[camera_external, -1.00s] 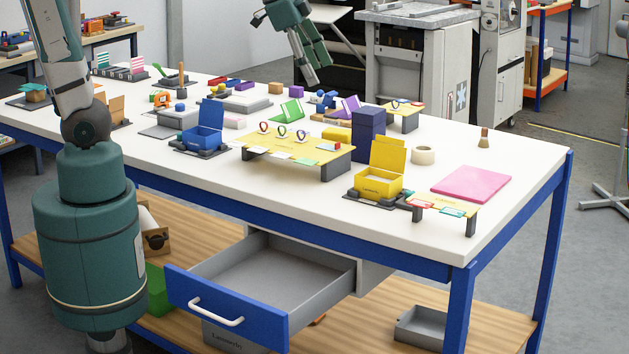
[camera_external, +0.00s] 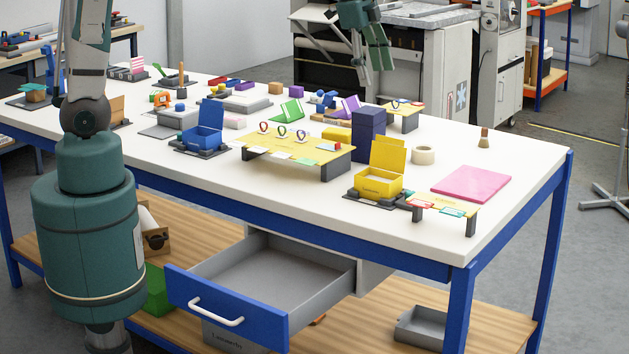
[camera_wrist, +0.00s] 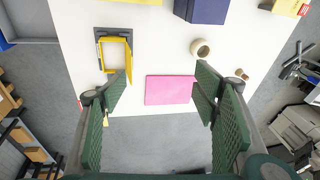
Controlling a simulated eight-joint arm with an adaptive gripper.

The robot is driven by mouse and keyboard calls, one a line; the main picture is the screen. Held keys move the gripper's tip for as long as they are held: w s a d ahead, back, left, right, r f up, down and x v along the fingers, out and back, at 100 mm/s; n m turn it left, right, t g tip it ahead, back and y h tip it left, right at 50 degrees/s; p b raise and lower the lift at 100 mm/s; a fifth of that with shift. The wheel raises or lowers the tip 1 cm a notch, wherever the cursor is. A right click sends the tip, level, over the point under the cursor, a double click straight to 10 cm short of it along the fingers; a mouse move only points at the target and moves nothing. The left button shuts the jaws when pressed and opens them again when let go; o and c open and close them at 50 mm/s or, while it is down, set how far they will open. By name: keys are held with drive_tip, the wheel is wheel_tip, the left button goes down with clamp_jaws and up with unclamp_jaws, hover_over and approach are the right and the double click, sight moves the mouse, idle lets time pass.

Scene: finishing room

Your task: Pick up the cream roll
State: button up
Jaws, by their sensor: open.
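The cream roll (camera_external: 424,155), a short ring with a hole, lies on the white table between the yellow open-lidded box and the brush. In the wrist view the cream roll (camera_wrist: 200,48) shows from above, beyond the right finger's tip and apart from it. My gripper (camera_external: 371,72) hangs high above the table's far side, left of the roll in the external view. In the wrist view my gripper (camera_wrist: 160,85) has its green fingers spread wide with nothing between them.
A pink sheet (camera_external: 471,184) lies in front of the roll. The yellow box (camera_external: 379,183) and a tall dark blue box (camera_external: 368,137) stand to its left. A brush (camera_external: 484,138) stands to its right. The table (camera_external: 520,160) is bare around the roll's right side.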

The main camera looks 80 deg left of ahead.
drive_tip(key=w+a+f+m+g+p, duration=0.1)
drive_tip(key=w+a+f+m, duration=0.1)
drive_tip(key=w+a+f, duration=0.3)
drive_tip(key=w+a+f+m+g+p, duration=0.1)
drive_tip(key=w+f, duration=0.2)
drive_tip(key=w, duration=0.3)
drive_tip(key=m+g+p, duration=0.1)
drive_tip(key=m+p, duration=0.1)
drive_tip(key=m, duration=0.1)
approach(423, 149)
drive_tip(key=d+f, duration=0.1)
drive_tip(key=d, duration=0.1)
drive_tip(key=shift+s+a+f, duration=0.1)
drive_tip(key=shift+s+f, duration=0.1)
drive_tip(key=shift+s, duration=0.15)
drive_tip(key=shift+f, duration=1.3)
drive_tip(key=shift+f, duration=2.6)
